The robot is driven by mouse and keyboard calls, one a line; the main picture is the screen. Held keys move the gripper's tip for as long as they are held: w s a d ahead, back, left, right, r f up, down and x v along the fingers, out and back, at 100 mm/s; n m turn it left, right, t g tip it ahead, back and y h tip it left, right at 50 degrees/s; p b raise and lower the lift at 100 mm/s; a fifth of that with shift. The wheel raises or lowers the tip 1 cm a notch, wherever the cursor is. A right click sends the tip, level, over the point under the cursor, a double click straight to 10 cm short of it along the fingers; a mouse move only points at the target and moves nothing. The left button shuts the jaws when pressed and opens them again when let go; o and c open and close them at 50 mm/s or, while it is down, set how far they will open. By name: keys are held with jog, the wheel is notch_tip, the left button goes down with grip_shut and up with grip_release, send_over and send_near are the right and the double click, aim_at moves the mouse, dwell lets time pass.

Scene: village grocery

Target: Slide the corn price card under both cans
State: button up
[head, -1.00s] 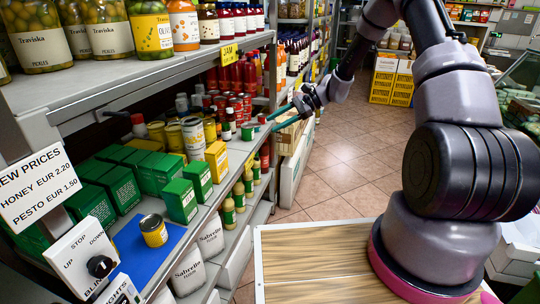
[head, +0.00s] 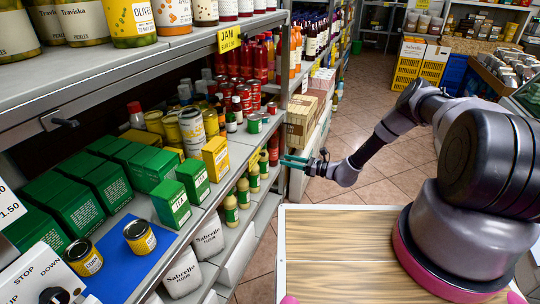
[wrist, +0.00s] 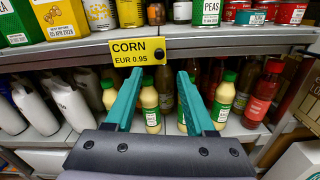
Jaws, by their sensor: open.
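The yellow corn price card (wrist: 128,52), reading "CORN EUR 0.95", is on the shelf's front edge in the wrist view. A black round knob (wrist: 159,55) is at its right end. It also shows small in the head view (head: 252,160). My gripper (wrist: 159,73) is open and empty, its teal fingers pointing at the shelf edge just below the card's right end. In the head view my gripper (head: 284,160) is beside the shelf front.
Green boxes (head: 170,202) and a yellow box (head: 215,158) stand near the shelf edge. The aisle floor (head: 380,170) is open.

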jog(key=x, duration=0.9)
jog(key=shift+a, duration=0.1)
jog(key=shift+c, duration=0.3)
grip_shut()
dwell(0.9)
